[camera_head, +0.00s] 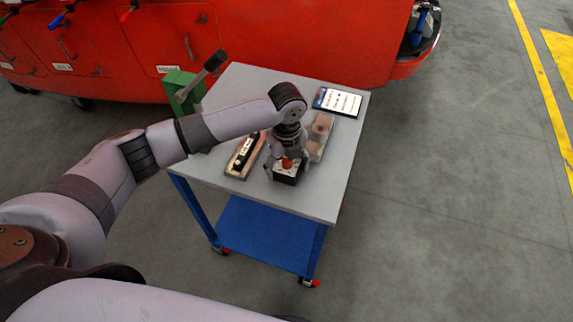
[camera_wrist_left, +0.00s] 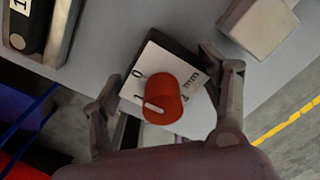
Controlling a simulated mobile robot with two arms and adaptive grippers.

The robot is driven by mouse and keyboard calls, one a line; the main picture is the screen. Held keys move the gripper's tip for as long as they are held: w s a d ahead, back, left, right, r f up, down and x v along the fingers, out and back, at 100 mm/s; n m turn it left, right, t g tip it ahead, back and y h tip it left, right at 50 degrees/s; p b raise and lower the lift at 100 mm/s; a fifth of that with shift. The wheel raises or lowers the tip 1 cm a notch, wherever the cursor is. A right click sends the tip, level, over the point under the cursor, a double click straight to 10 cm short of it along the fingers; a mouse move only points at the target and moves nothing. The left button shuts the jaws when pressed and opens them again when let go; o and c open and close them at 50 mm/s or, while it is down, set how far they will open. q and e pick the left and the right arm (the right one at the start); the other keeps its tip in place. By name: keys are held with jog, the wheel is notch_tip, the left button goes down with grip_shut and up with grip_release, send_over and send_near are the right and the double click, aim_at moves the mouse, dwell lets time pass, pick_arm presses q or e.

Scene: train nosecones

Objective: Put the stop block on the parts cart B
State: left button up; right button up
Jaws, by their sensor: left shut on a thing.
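A blue-legged cart with a grey top (camera_head: 228,103) stands before me; I cannot tell whether it is parts cart B. My left gripper (camera_head: 287,166) points down over its near part. It is shut on a black box with a white top and a red knob (camera_head: 289,176). In the left wrist view the fingers (camera_wrist_left: 165,105) lie on either side of this box (camera_wrist_left: 190,72). The box is at or just above the cart top; I cannot tell which. No label marks a stop block; a pale brownish block (camera_head: 319,137) lies right of the gripper. My right gripper is not in view.
A wooden piece with a black, labelled part (camera_head: 245,155) lies left of the gripper. A green device with a lever (camera_head: 183,90) stands at the cart's left edge. A tablet-like panel (camera_head: 338,101) lies at the far right. A red vehicle body (camera_head: 290,40) is behind the cart.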

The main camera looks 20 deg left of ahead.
pick_arm(q)
jog(key=o, duration=1.4)
jog(key=shift+f, duration=0.1)
jog(key=shift+o, duration=0.2)
notch_tip(320, 180, up, 12)
jog(key=shift+r+b, duration=0.15)
jog(key=shift+b, duration=1)
